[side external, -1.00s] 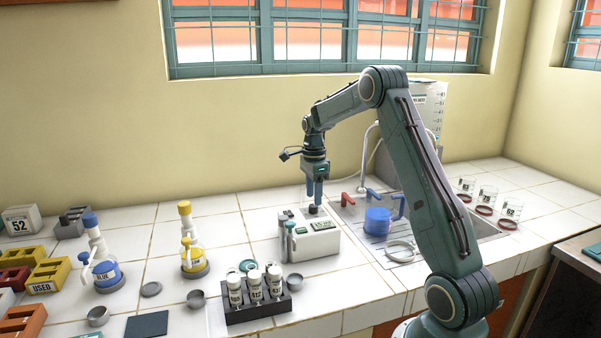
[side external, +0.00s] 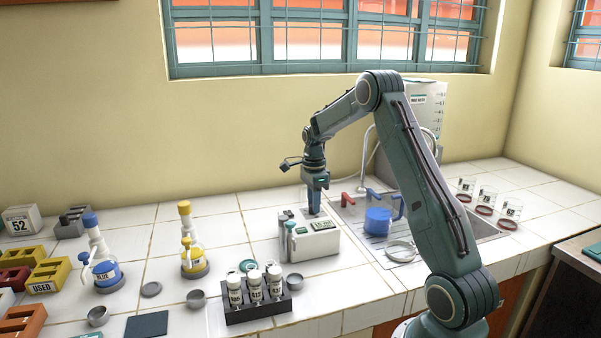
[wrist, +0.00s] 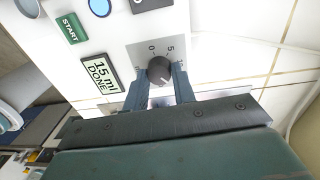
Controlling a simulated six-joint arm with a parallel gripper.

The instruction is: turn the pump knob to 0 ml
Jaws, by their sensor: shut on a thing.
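The white pump (side external: 318,243) stands on the tiled counter, left of the sink. Its dark round knob (wrist: 160,69) sits on a grey dial plate (wrist: 145,49) in the wrist view, with 0 and 5 marked beside it. A light line shows on the knob's face near its lower right. My gripper (side external: 314,210) points straight down over the pump, and its two fingers are shut on the knob from both sides. In the side view the fingers hide the knob. The pump display (wrist: 101,79) reads 15 ml DONE.
A green START label (wrist: 71,27) and a blue button (wrist: 100,7) lie near the dial. A black rack (side external: 258,307) of capped vials stands in front of the pump. The sink with a blue jug (side external: 377,222) is to the right.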

